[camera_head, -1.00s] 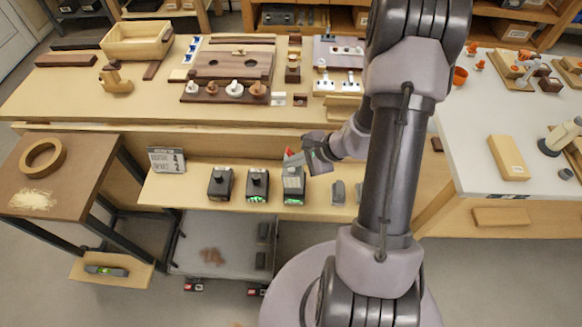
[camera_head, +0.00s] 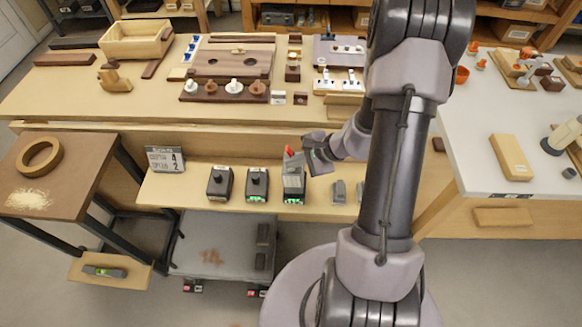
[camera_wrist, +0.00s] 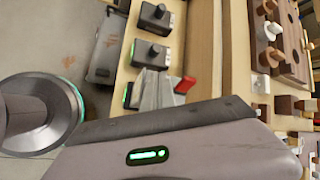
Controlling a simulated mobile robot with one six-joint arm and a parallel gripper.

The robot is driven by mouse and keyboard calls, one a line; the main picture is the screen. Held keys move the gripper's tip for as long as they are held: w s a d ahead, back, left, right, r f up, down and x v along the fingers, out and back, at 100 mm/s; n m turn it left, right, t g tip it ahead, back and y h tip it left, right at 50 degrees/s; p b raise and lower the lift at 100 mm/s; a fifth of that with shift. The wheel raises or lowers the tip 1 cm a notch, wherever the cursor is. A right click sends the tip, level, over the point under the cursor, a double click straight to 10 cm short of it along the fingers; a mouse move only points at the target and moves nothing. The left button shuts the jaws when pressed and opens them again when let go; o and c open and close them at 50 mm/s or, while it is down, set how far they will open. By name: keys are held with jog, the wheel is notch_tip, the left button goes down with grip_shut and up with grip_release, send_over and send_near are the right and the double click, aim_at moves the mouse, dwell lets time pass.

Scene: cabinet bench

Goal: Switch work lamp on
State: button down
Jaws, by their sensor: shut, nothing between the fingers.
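Three dark control boxes stand in a row on the low front shelf: a left box (camera_head: 220,186), a middle box (camera_head: 257,186) and a right box (camera_head: 292,190). The left and middle boxes have black knobs; the right one has a red lever (camera_head: 289,152). Green lights show on the middle and right boxes. My gripper (camera_head: 305,158) is shut and empty, close beside the red lever. In the wrist view its grey fingers (camera_wrist: 158,92) partly cover the right box, near the red lever (camera_wrist: 185,85); contact is unclear. I cannot tell which thing is the work lamp.
A placard (camera_head: 165,159) stands left of the boxes, and small grey blocks (camera_head: 339,191) lie to their right. The wooden bench (camera_head: 140,105) above holds trays and a peg board. A white table (camera_head: 470,140) is at the right, a side table (camera_head: 75,190) at the left.

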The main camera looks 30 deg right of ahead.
dwell(0.4)
jog(key=shift+r, duration=0.55)
jog(key=r+p, duration=0.1)
jog(key=r, duration=0.1)
jog(key=r+p, duration=0.1)
jog(key=r, duration=0.1)
jog(key=r+p, duration=0.1)
jog(key=shift+w+a+r, duration=0.2)
jog(key=shift+a+r, duration=0.05)
jog(key=shift+r, duration=0.15)
